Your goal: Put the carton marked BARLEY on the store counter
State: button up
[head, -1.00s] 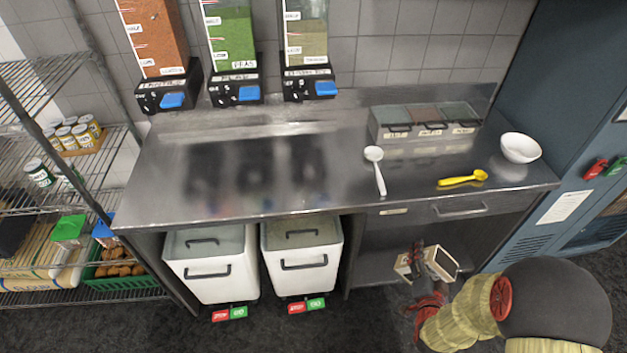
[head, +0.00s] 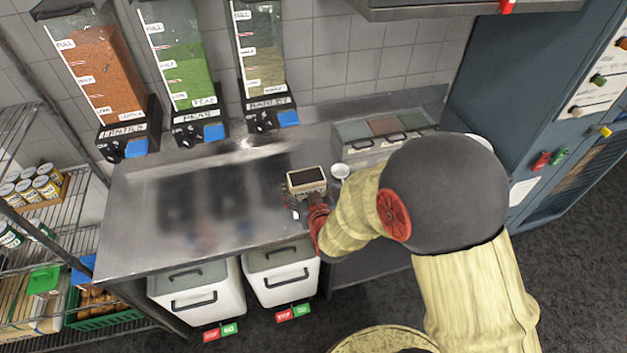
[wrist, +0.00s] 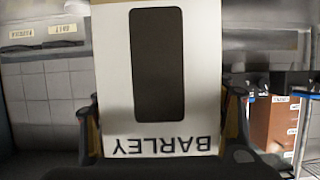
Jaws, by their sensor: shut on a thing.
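The carton marked BARLEY (wrist: 119,75) fills the middle of the wrist view. It is pale with a dark window, and its lettering shows upside down. My gripper (wrist: 165,110) is shut on it, with a finger at each side. In the head view the carton (head: 306,188) shows small, in my gripper (head: 317,208), over the middle of the store counter (head: 215,215). The counter is a bare shiny metal top there. I cannot tell whether the carton touches the counter or hangs a little above it.
Dispensers of lentils (head: 108,85), peas (head: 185,80) and barley (head: 262,65) hang on the wall behind. A lidded tray (head: 385,130) stands at the counter's back right. A white scoop (head: 341,171) lies beside the carton. The counter's left part is clear.

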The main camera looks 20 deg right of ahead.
jog(key=shift+w+d+f+b, duration=0.15)
jog(key=shift+w+d+f, duration=0.4)
jog(key=shift+w+f, duration=1.65)
jog(key=shift+w+d+f+b, duration=0.15)
jog(key=shift+w+d+f, duration=0.35)
jog(key=shift+w+f, duration=1.65)
jog(key=shift+w+d+f+b, duration=0.15)
jog(key=shift+w+d+f, duration=0.4)
jog(key=shift+w+f, duration=1.65)
jog(key=shift+w, duration=0.15)
jog(key=o, duration=1.7)
jog(key=shift+c, duration=0.2)
